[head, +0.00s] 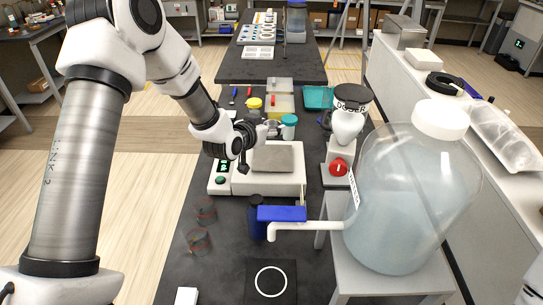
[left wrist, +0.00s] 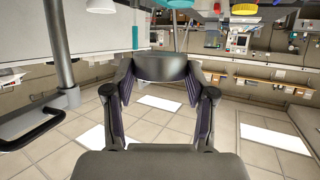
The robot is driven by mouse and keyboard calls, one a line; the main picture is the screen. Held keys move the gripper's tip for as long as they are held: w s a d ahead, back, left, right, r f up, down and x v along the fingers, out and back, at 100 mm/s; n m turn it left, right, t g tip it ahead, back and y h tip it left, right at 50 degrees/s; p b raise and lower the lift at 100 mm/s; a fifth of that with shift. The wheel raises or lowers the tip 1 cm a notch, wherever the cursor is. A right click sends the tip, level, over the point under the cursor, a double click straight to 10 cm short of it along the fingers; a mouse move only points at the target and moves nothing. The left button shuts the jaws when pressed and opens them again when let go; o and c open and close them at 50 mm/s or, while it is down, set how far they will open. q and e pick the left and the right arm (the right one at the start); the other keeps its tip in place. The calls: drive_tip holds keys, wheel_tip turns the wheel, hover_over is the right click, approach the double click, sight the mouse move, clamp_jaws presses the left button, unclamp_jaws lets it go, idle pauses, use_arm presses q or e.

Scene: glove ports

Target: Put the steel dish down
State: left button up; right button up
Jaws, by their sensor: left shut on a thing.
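My left gripper (head: 262,129) is above the back edge of a white bench device with a flat grey plate (head: 278,157). In the left wrist view its two fingers (left wrist: 160,85) are shut on the sides of the steel dish (left wrist: 160,67), which looks dark grey and round there. In the head view only a small silvery part of the dish (head: 273,128) shows by the fingertips. The dish appears held in the air; the gap under it cannot be judged. My right gripper is not in view.
A teal-lidded jar (head: 289,121) and a yellow-lidded jar (head: 254,104) stand close behind the gripper. A doser with a red knob (head: 338,167) is to the right. A large carboy (head: 410,200) stands at front right. Clear beakers (head: 198,241) are at front left.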

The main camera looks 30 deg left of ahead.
use_arm(q)
drive_tip(key=p, duration=0.2)
hover_over(271, 159)
drive_tip(key=f, duration=0.6)
drive_tip(key=shift+w+f, duration=0.2)
drive_tip(key=shift+w, duration=0.2)
drive_tip(key=f, duration=0.1)
drive_tip(key=s+f, duration=0.1)
drive_tip(key=f, duration=0.1)
drive_tip(key=shift+s+p, duration=0.1)
drive_tip(key=shift+p, duration=0.3)
drive_tip(key=shift+f, duration=0.35)
drive_tip(key=shift+w+f, duration=0.2)
drive_tip(key=shift+w, duration=0.1)
drive_tip(key=o, duration=1.1)
drive_tip(key=shift+s+r, duration=0.1)
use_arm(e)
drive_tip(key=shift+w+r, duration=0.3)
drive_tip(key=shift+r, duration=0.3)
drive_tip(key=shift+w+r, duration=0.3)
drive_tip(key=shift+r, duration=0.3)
